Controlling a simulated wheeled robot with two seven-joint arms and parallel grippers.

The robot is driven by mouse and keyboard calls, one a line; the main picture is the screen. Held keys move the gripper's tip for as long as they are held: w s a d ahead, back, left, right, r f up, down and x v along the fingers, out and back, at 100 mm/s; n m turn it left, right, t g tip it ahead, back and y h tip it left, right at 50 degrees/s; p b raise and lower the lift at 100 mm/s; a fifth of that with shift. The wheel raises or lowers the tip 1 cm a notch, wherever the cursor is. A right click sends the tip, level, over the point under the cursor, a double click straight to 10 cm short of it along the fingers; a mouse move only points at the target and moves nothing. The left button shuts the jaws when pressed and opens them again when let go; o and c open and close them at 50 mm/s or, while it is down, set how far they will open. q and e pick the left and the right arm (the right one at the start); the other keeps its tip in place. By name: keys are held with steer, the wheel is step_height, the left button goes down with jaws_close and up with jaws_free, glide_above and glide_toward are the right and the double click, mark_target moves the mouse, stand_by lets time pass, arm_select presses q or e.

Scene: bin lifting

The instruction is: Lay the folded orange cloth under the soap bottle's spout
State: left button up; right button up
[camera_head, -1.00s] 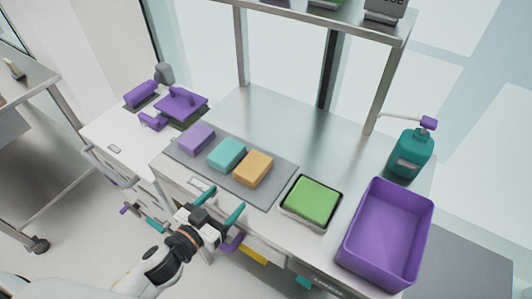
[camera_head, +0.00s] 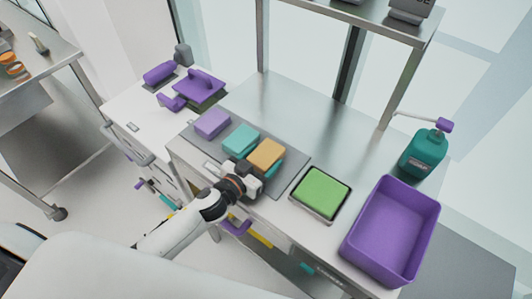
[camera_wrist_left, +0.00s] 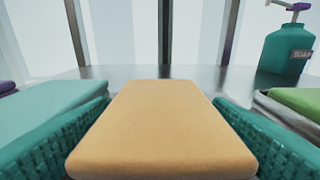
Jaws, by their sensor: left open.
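The folded orange cloth (camera_head: 266,154) lies on a grey mat (camera_head: 290,176) on the steel table, to the right of a teal folded cloth (camera_head: 241,139). My left gripper (camera_head: 257,170) is at its near side, open, with its teal fingers on either side of the cloth. In the left wrist view the orange cloth (camera_wrist_left: 163,130) lies between the two fingers, with no clear grip on it. The teal soap bottle (camera_head: 424,153) with a purple pump top stands at the table's right; its thin spout (camera_head: 412,116) points left. My right gripper is not in view.
A purple folded cloth (camera_head: 212,123) lies left on the mat. A green sponge-like block in a tray (camera_head: 320,193) and a purple bin (camera_head: 391,231) stand to the right. A shelf post (camera_head: 408,76) rises near the bottle. Bare steel (camera_head: 310,115) lies behind the mat.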

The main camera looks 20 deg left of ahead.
mark_target(266, 153)
arm_select(q)
steer(key=shift+x, duration=1.05)
steer(key=shift+f, duration=0.1)
steer(key=shift+s, duration=0.1)
steer(key=shift+c, duration=0.2)
steer(key=c, duration=0.8)
steer(key=shift+o, duration=0.2)
step_height(266, 153, up, 10)
steer(key=shift+f+p, duration=0.1)
steer(key=shift+p, duration=0.55)
